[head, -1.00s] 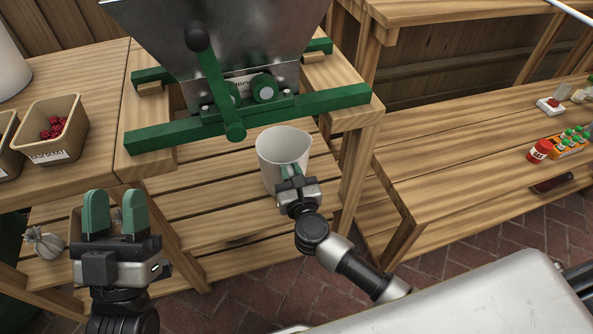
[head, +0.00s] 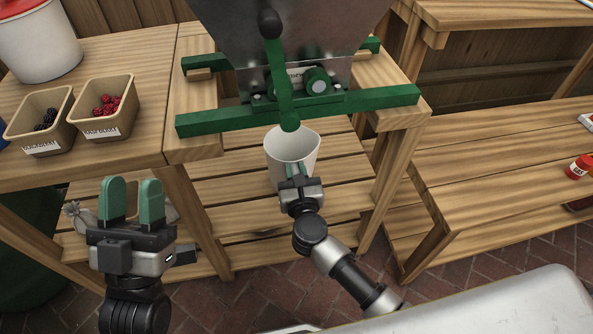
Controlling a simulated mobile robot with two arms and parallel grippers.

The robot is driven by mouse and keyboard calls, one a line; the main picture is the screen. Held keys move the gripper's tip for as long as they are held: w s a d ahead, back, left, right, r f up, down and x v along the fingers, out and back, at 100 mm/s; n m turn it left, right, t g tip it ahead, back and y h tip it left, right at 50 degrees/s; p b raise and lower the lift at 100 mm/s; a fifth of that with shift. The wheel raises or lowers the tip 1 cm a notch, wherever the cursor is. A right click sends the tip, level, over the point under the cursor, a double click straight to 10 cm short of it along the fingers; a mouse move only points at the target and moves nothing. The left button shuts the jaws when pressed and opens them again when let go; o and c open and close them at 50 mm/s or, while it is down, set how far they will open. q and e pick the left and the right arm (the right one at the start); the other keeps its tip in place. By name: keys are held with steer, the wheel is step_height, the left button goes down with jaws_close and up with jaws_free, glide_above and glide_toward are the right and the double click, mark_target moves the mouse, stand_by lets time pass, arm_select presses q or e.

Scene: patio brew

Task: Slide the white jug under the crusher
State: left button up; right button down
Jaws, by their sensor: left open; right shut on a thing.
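The white jug (head: 284,154) is upright, just below and in front of the green beam of the crusher (head: 290,108), above the lower slatted shelf. Whether it touches the shelf I cannot tell. My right gripper (head: 297,172) is shut on the near side of the jug; the fingertips are partly hidden against it. My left gripper (head: 132,203) is open and empty, fingers up, in front of the bench at the left.
Two boxes, one of dark berries (head: 40,131) and one of raspberries (head: 104,110), stand on the left bench with a white pot with a red rim (head: 40,52). The slatted shelf (head: 235,208) has bare room around the jug. A wooden bench leg (head: 385,185) stands right of it.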

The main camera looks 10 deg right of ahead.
steer(key=c, duration=0.9)
jaws_free()
steer(key=shift+c, duration=0.2)
arm_select(q)
steer(key=shift+r, duration=0.1)
steer(key=shift+w, duration=0.1)
steer(key=w+f+g, duration=0.1)
steer(key=f+g+y+p, duration=0.1)
steer(key=shift+w+f+g, duration=0.25)
steer(key=shift+w+g, duration=0.05)
steer(key=shift+w, duration=0.1)
arm_select(e)
steer(key=s, duration=1.1)
steer(key=shift+a, duration=0.2)
steer(key=shift+w, duration=0.1)
